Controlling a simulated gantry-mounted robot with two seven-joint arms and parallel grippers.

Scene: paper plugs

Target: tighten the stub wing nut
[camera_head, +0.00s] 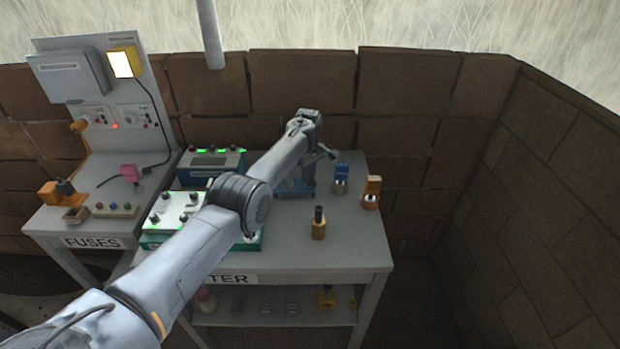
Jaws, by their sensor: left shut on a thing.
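My left arm reaches in from the lower left across the table. Its gripper (312,168) points down at the back of the table, over a blue unit (290,190) that is partly covered by the arm. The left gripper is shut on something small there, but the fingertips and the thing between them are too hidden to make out. I cannot make out the stub wing nut itself. My right gripper is not in view.
On the table (345,250), a brass plug with a black top (318,224), a blue-topped plug (341,178) and an orange-topped plug (371,192) stand to the right. Green-lit units (175,210) stand left. A fuses bench (95,243) adjoins. The table's front right is clear.

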